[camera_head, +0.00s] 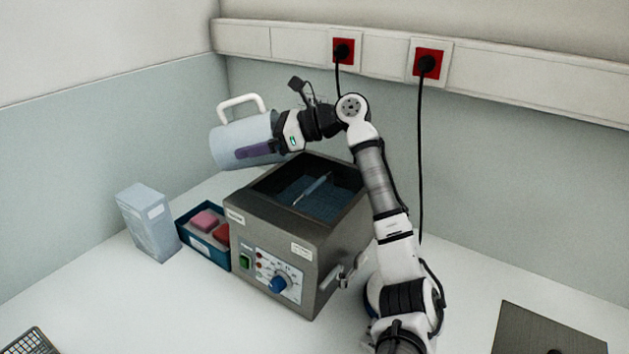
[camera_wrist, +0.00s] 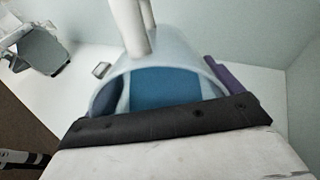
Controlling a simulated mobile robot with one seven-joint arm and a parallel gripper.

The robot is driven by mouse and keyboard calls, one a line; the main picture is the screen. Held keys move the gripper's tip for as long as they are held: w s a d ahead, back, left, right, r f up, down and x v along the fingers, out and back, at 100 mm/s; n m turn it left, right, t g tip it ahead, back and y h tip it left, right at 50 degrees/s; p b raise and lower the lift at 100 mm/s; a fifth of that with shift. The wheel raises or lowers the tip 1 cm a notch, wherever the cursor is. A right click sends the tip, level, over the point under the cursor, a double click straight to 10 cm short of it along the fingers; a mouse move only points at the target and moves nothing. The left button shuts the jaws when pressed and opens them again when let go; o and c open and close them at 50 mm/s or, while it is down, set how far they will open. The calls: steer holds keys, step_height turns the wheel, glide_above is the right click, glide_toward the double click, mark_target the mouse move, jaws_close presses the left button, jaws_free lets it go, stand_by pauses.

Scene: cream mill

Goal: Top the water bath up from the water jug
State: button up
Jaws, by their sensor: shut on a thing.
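The water jug (camera_head: 228,141) is translucent pale blue with a white handle (camera_head: 240,102). It is held tilted above the back left of the water bath. My gripper (camera_head: 262,150) is shut on the jug, with a purple finger along its side. In the wrist view the jug (camera_wrist: 165,62) shows its open rim and blue water inside. The water bath (camera_head: 325,255) is a grey metal box with a dark open tank, a blue knob and a green switch. Water and a thin pale rod (camera_head: 312,189) show in the tank. I cannot see any stream from the jug.
A blue box (camera_head: 203,248) with pink and red blocks stands left of the bath, beside a pale carton (camera_head: 149,222). Red wall sockets (camera_head: 428,63) with black cables are behind. A dark plate (camera_head: 545,331) lies at front right, a keyboard (camera_head: 32,342) at front left.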

mark_target(245, 124)
steer(key=r+h, duration=0.1)
steer(key=h, duration=0.1)
steer(key=a+r+h, duration=0.1)
steer(key=h, duration=0.1)
steer(key=shift+a+h, duration=0.1)
steer(key=shift+h, duration=0.2)
steer(key=h, duration=0.2)
steer(key=r+h, duration=0.1)
steer(key=h, duration=0.1)
steer(key=shift+a+r+g, duration=0.2)
steer(key=shift+a+g, duration=0.1)
steer(key=shift+a, duration=0.1)
steer(key=h, duration=0.1)
steer(key=r+h, duration=0.1)
steer(key=h, duration=0.2)
steer(key=shift+w+a+r+h, duration=0.1)
steer(key=shift+a+r+h, duration=0.2)
steer(key=shift+h, duration=0.1)
steer(key=shift+a, duration=0.2)
steer(key=shift+r+h, duration=0.1)
steer(key=shift+h, duration=0.5)
